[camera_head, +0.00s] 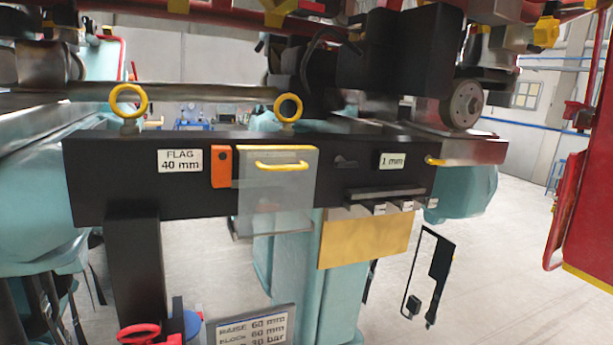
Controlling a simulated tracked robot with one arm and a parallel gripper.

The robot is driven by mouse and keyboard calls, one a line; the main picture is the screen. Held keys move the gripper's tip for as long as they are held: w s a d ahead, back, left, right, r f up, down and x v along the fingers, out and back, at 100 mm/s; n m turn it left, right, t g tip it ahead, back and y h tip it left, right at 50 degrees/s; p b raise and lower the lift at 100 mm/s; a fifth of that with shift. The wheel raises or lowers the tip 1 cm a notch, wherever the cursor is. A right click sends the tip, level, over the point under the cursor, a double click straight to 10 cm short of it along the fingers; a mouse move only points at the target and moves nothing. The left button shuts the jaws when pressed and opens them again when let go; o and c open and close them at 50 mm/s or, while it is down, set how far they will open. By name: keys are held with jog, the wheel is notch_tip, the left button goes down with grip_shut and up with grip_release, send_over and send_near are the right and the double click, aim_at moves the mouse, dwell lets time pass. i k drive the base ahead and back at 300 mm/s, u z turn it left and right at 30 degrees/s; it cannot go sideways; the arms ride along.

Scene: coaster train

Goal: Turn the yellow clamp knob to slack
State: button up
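No part labelled as the clamp knob shows. A small yellow piece (433,161) sticks out at the right end of the black beam (120,185), beside the "1 mm" label (392,160); it may be the knob, but it is too small to tell. Two yellow rings stand on top of the beam, a left ring (114,101) and a right ring (277,106). A yellow bar handle (282,166) sits on a clear cover (275,200) at the beam's front. My gripper's fingers cannot be made out in this view.
An orange block (221,167) sits beside the "FLAG 40 mm" label (181,160). A brass plate (365,240) hangs below the beam. A red handwheel (138,333) is at the bottom left. A red panel (590,180) borders the right. Floor (500,290) is open at lower right.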

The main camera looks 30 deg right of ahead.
aim_at(428, 159)
jog(key=u, duration=0.2)
jog(key=k, duration=0.4)
jog(key=z, duration=0.9)
jog(key=i, duration=1.3)
jog(key=u, duration=0.55)
